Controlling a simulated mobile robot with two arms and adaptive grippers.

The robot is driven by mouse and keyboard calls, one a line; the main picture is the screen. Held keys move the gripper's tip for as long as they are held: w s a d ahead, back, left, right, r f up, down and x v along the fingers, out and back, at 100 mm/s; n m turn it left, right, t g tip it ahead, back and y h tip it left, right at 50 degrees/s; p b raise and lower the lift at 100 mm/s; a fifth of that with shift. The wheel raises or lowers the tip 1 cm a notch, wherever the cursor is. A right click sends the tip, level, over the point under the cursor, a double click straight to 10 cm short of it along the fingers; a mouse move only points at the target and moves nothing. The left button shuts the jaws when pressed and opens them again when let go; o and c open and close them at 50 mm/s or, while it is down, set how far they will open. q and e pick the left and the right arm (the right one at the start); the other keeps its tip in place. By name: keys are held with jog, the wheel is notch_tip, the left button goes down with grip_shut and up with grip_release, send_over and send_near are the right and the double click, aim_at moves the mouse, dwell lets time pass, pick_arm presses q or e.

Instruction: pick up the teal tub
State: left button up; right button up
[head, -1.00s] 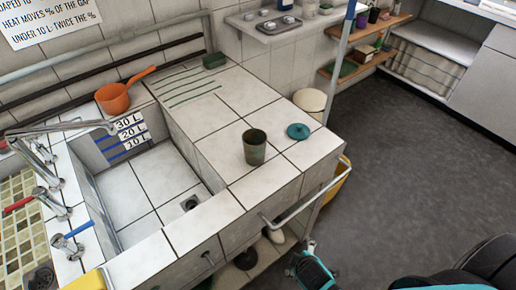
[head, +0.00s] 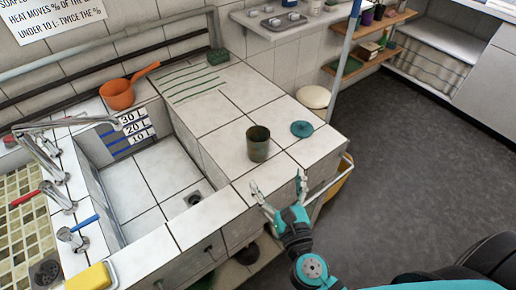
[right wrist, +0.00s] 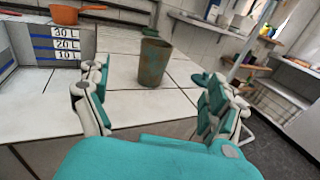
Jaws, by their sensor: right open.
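The tub (head: 258,146) is a worn, dull green-brown cup with teal patches. It stands upright on the white tiled counter (head: 226,152), near its front right part. A flat teal disc like a lid (head: 302,129) lies to its right. In the right wrist view the tub (right wrist: 154,63) is straight ahead, beyond the fingers and between them. My right gripper (head: 278,182) is open and empty at the counter's front edge, apart from the tub. My left gripper is not in view.
The tiled sink basin (head: 150,185) opens left of the counter. An orange pan (head: 118,95) and a green sponge (head: 218,56) are at the back. A metal rail (head: 330,182) and an upright pole (head: 343,62) stand at the right. A yellow sponge (head: 90,277) is front left.

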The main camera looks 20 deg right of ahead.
jog(key=p, duration=0.3)
send_near(258, 134)
notch_tip(258, 134, up, 4)
jog(key=shift+n, duration=0.4)
jog(key=w, duration=0.2)
jog(key=w+f, duration=0.1)
jog(key=w, duration=0.4)
jog(key=shift+w+a+f, duration=0.1)
jog(key=shift+w+f, duration=0.05)
jog(key=shift+c, duration=0.8)
jog(key=c, duration=1.6)
jog(key=shift+c, duration=0.2)
jog(key=shift+r+p, duration=0.25)
jog(key=shift+p, duration=0.1)
